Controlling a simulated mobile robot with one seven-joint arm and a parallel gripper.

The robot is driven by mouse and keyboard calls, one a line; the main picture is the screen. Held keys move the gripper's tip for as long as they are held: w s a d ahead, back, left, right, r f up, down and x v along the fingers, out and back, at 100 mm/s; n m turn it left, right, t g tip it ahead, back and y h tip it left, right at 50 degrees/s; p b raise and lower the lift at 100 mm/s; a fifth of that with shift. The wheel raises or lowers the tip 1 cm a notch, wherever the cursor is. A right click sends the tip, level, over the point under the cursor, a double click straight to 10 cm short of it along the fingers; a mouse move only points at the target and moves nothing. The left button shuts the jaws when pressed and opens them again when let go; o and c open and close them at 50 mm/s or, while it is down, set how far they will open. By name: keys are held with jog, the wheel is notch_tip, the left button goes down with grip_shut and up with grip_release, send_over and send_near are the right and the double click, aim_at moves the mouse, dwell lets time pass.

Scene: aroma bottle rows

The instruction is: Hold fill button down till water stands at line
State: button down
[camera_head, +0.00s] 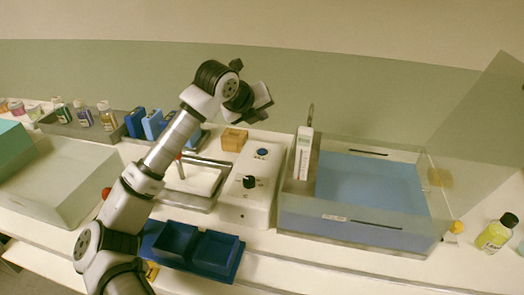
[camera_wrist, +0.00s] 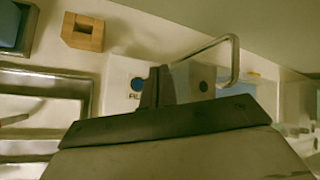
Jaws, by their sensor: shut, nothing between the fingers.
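A white control box (camera_head: 246,200) stands mid-bench with a round blue button (camera_head: 262,152) and a black knob (camera_head: 249,181). In the wrist view the blue button (camera_wrist: 137,84) has lettering below it, partly hidden by my fingers. My gripper (camera_head: 264,112) is shut and empty, raised above the bench behind the box. In the wrist view its fingertips (camera_wrist: 160,72) overlap the button's right side; contact is not visible. A clear-walled tank (camera_head: 345,238) right of the box shows a blue interior (camera_head: 370,185). Dark stripes mark its back and front walls; the water level is unclear.
A white upright unit (camera_head: 304,152) stands at the tank's left end. A wooden block (camera_head: 233,139) sits behind the box. Blue trays (camera_head: 216,252) lie at the front. A bottle of yellow liquid (camera_head: 495,234) stands far right. Small bottles line the back left.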

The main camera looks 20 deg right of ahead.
jog(key=b, duration=0.4)
send_over(260, 152)
notch_tip(260, 152, down, 8)
jog(key=shift+s+r, duration=0.1)
jog(key=shift+r, duration=0.05)
jog(key=shift+f+b, duration=0.4)
jog(key=shift+b, duration=0.05)
jog(key=shift+f, duration=0.15)
dwell(1.3)
jog(key=shift+f+b, duration=0.3)
jog(key=shift+b, duration=0.25)
jog(key=shift+f+b, duration=0.35)
jog(key=shift+b, duration=0.05)
dwell(1.3)
jog(key=shift+r, duration=0.1)
dwell(1.9)
jog(key=shift+r+p, duration=0.3)
jog(key=shift+r, duration=0.4)
